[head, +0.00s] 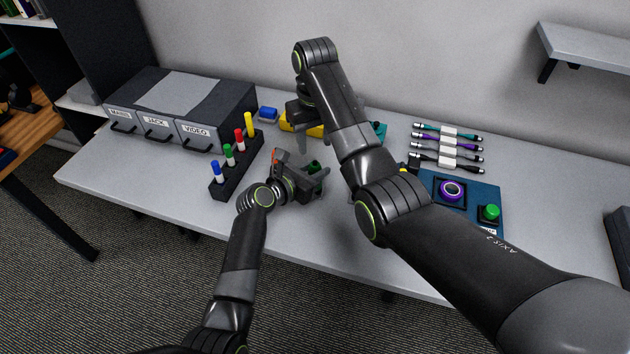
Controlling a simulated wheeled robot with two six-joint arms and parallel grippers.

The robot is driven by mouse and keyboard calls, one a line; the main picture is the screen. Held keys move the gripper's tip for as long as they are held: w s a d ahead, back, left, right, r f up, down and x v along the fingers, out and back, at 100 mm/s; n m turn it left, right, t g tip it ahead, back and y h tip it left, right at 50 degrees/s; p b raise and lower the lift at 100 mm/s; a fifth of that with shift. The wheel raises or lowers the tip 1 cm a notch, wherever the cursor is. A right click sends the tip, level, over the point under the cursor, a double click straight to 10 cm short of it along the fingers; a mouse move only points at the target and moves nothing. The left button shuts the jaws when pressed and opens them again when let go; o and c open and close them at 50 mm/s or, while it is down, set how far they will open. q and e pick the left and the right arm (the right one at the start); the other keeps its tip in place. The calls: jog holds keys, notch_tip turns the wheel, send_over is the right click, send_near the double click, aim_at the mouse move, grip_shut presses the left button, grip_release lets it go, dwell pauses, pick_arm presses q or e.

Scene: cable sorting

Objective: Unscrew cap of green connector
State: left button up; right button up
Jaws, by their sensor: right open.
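My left gripper (312,178) is low over the middle of the table. A dark green piece (314,166), which looks like the green connector, shows at its fingers. The fingers partly hide it, and I cannot tell whether they are closed on it. Its cap cannot be made out. My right gripper (302,138) is open and points down just behind and above the left one. I see nothing held in it. Its arm crosses the table from the right.
A black rack (225,183) holds upright blue, green, red and yellow pieces left of my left gripper. A labelled drawer box (180,105) stands behind it. Yellow (290,124) and blue (268,114) items lie behind. Cables (448,145) and a blue button panel (471,211) are on the right.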

pick_arm(q)
grip_shut()
